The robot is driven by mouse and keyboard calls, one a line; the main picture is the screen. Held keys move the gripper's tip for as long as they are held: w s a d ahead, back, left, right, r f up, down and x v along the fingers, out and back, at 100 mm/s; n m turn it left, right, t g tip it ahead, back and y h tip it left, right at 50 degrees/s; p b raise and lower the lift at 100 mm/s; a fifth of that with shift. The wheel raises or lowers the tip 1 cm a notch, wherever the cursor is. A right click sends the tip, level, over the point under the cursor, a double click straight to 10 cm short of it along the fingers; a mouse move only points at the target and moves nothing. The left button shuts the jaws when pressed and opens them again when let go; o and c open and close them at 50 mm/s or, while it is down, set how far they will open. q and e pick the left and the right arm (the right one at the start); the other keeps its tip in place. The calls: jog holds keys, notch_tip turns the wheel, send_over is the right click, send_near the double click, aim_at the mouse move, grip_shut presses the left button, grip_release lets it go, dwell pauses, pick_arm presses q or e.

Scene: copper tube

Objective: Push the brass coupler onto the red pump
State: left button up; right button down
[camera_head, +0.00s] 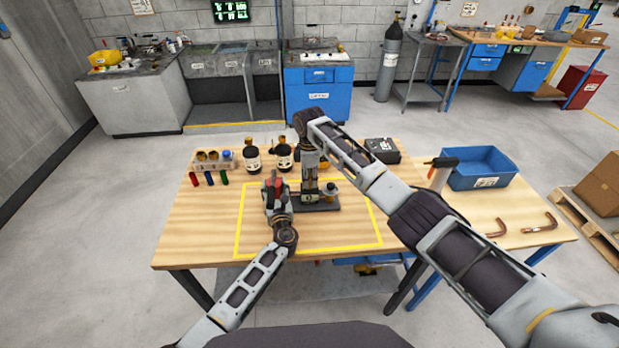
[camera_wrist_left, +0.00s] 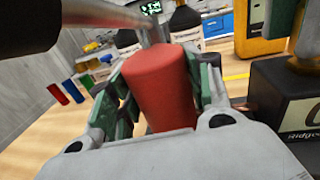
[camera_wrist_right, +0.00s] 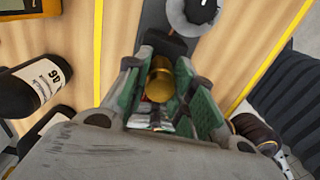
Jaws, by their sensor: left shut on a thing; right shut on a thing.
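The red pump (camera_wrist_left: 158,90) fills the middle of the left wrist view as a red cylinder with a metal part at its top. My left gripper (camera_head: 275,190) is shut on it, with green-padded fingers on both sides. The brass coupler (camera_wrist_right: 160,80) is a small golden cylinder in the right wrist view. My right gripper (camera_wrist_right: 163,88) is shut on it, pointing down over the dark stand (camera_head: 320,201) in the head view. The coupler is hidden there by the gripper. I cannot tell whether coupler and pump touch.
Red, blue and green cylinders (camera_head: 209,178) stand at left. A blue bin (camera_head: 478,168) and bent copper tubes (camera_head: 540,223) are at right. The front of the yellow-taped area is mostly clear.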

jog(key=shift+f, duration=0.35)
jog(key=c, duration=1.1)
grip_release()
jog(key=shift+r, duration=0.1)
jog(key=shift+r, duration=5.85)
pick_arm(q)
jog(key=o, duration=1.5)
jog(key=shift+s, duration=0.1)
jog(key=shift+s+d, duration=0.35)
jog(key=shift+s, duration=1.6)
jog(key=shift+s+d, duration=0.3)
jog(key=shift+s, duration=1.6)
jog(key=shift+s+d, duration=0.35)
jog(key=shift+s, duration=1.6)
